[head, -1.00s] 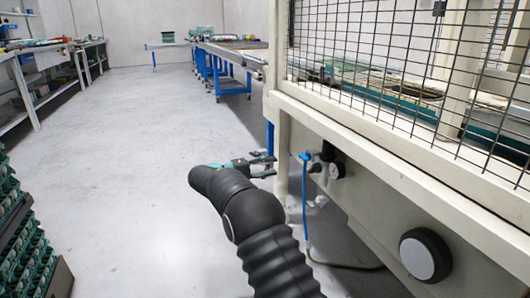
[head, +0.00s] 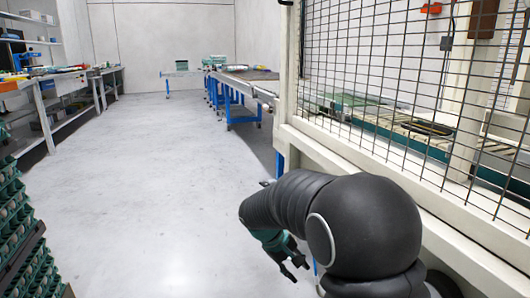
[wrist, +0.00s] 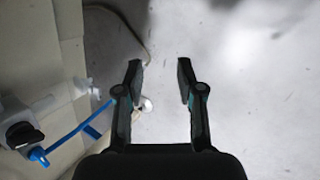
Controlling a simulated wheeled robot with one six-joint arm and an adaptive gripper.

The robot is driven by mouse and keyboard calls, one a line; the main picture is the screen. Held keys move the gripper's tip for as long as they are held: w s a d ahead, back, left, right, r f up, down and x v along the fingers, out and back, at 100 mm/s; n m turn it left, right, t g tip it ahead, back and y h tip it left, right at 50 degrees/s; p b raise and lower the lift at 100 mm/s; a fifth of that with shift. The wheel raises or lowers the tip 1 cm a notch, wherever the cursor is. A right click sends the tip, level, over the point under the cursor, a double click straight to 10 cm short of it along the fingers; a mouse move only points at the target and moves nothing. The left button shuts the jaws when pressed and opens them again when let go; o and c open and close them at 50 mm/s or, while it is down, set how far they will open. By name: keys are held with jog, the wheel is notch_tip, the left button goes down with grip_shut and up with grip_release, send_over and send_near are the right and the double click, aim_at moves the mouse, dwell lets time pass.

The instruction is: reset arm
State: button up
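My gripper (head: 289,258) hangs at the end of my dark, folded arm in the lower middle of the head view. In the wrist view my gripper (wrist: 160,75) has its two fingers apart, with only bare grey floor between them. It holds nothing. The arm's large rounded joint fills the lower right of the head view and hides part of the machine frame. Stacked egg trays (head: 18,225) stand at the lower left of the head view, well apart from my gripper.
A cream machine frame with wire mesh (head: 400,90) stands close on the right. A blue pipe (wrist: 75,132) and dark knob (wrist: 24,133) show beside the gripper. Workbenches (head: 55,95) line the left, and a blue-legged table (head: 240,90) stands further back. The middle floor is clear.

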jog(key=s+d+r+m+t+y+p, duration=0.2)
jog(key=s+d+r+m+y+p, duration=0.1)
jog(key=s+r, duration=0.7)
jog(key=s+d+r+m+t+y+p, duration=0.2)
jog(key=s+r, duration=0.8)
jog(key=s, duration=0.7)
jog(key=d+m+p, duration=0.1)
jog(key=d+p, duration=0.1)
jog(key=shift+s+d+t+y+p, duration=0.15)
jog(key=shift+t+y+p, duration=0.15)
jog(key=shift+y+p, duration=0.1)
